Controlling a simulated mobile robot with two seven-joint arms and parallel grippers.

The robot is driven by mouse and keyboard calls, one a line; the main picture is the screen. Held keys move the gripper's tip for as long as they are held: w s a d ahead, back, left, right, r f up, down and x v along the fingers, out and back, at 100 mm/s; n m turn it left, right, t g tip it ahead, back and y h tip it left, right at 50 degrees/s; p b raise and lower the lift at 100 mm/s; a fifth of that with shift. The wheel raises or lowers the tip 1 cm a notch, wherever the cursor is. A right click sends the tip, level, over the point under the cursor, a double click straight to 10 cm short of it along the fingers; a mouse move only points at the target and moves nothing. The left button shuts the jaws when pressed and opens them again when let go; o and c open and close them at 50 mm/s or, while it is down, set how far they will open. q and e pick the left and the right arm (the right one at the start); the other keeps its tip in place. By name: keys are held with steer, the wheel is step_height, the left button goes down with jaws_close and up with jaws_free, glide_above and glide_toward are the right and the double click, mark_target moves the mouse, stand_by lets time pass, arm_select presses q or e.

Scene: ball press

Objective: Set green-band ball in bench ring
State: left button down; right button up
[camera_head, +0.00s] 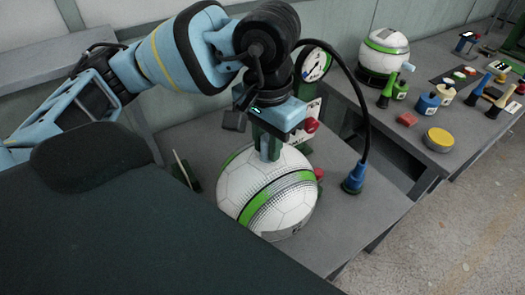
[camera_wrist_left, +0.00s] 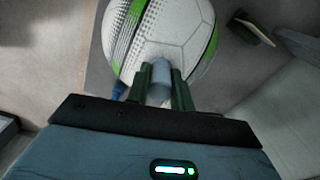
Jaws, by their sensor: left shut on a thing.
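A white ball with green bands and a dotted grey pattern (camera_head: 275,205) is on the near grey bench (camera_head: 375,215). It also fills the top of the left wrist view (camera_wrist_left: 165,35). My left gripper (camera_head: 268,150) comes down onto the top of this ball. In the left wrist view its green fingers (camera_wrist_left: 160,85) are shut on a pale blue-grey stub (camera_wrist_left: 160,78) at the ball's surface. I cannot tell whether a ring lies under the ball, since its underside is hidden. My right gripper is not in view.
A gauge (camera_head: 315,65) stands behind the ball, with a red knob (camera_head: 311,125) nearby. A black hose ends in a blue fitting (camera_head: 355,180) right of the ball. A second green-banded ball (camera_head: 386,40) sits on a dark base on the far bench, among several small coloured parts.

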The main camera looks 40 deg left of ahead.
arm_select(q)
steer(key=shift+w+a, duration=0.15)
steer(key=shift+a, duration=0.3)
steer(key=shift+f+p, duration=0.35)
steer(key=shift+f, duration=1.45)
steer(key=shift+f, duration=0.3)
steer(key=c, duration=1.2)
jaws_free()
steer(key=shift+c, duration=0.2)
step_height(320, 180, up, 13)
steer(key=shift+f, duration=0.2)
